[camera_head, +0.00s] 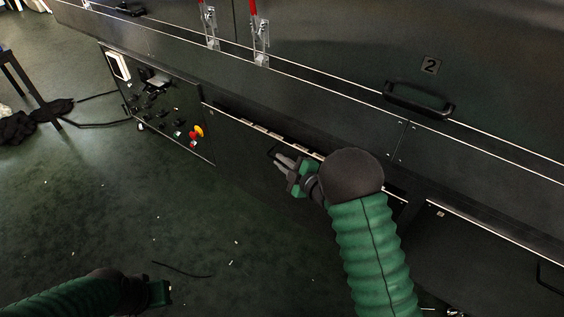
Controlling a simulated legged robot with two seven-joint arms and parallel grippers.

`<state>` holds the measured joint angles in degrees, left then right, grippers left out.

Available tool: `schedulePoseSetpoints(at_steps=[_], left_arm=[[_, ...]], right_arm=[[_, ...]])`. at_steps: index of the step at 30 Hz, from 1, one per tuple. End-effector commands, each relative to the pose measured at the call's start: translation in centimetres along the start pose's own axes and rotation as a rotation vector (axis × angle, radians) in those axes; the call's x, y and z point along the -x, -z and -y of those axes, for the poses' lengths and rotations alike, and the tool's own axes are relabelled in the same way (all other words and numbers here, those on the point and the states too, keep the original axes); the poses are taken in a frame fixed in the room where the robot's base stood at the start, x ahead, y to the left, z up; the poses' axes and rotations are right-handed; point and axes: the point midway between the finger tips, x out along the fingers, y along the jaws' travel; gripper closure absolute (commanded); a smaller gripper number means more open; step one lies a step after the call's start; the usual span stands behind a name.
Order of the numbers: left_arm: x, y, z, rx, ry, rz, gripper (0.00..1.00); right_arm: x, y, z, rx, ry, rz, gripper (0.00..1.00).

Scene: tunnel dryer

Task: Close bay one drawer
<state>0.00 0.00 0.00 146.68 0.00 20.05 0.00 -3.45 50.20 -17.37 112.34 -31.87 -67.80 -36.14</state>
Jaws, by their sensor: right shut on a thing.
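The drawer (235,131) is a dark front panel low on the machine, right of the control panel. A narrow gap with pale pieces shows along its top edge, so it stands slightly open. Its dark handle (273,152) shows at the tips of my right gripper (281,161), which is shut on it. My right forearm covers the right part of the drawer front. My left gripper (160,293) is low at the bottom left, over the floor and away from the drawer; its fingers do not show clearly.
A control panel (165,110) with coloured knobs is left of the drawer. A door handle (419,99) under a "2" label and red-handled latches (260,45) are above. Another drawer front (470,245) is at the right. Open floor (110,210) with small scraps lies in front.

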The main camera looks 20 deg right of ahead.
Motion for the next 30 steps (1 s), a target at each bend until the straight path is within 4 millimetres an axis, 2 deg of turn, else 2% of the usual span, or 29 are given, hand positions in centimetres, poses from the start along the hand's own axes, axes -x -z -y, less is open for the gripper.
schedulePoseSetpoints(at_steps=[12,21,29,30], left_arm=[[0.0,0.0,0.0,0.000,0.000,0.000,1.00],[0.4,0.1,0.0,0.000,0.000,0.000,1.00],[0.4,0.1,0.0,0.000,0.000,0.000,1.00],[0.4,0.1,0.0,0.000,0.000,0.000,1.00]], right_arm=[[0.0,-0.1,0.3,-0.001,0.006,0.002,1.00],[-1.1,-3.1,-2.0,0.001,0.002,0.005,1.00],[-1.2,-3.4,-2.2,0.001,0.001,0.007,1.00],[-1.1,-3.4,-2.2,0.001,0.001,0.007,0.90]])
